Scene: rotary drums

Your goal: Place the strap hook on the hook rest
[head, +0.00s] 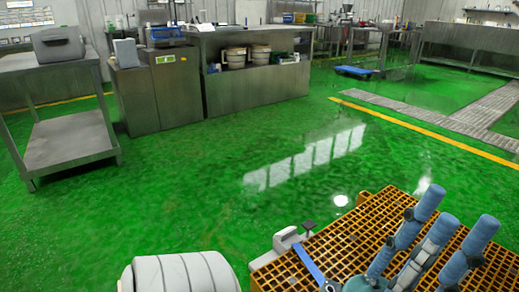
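A flat blue strip (309,264) lies at the left edge of the grating, beside a pale grey block (286,240) with a dark square piece on top. I cannot tell whether these belong to the strap hook or the hook rest.
A steel table (68,140) with a grey machine stands at far left.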

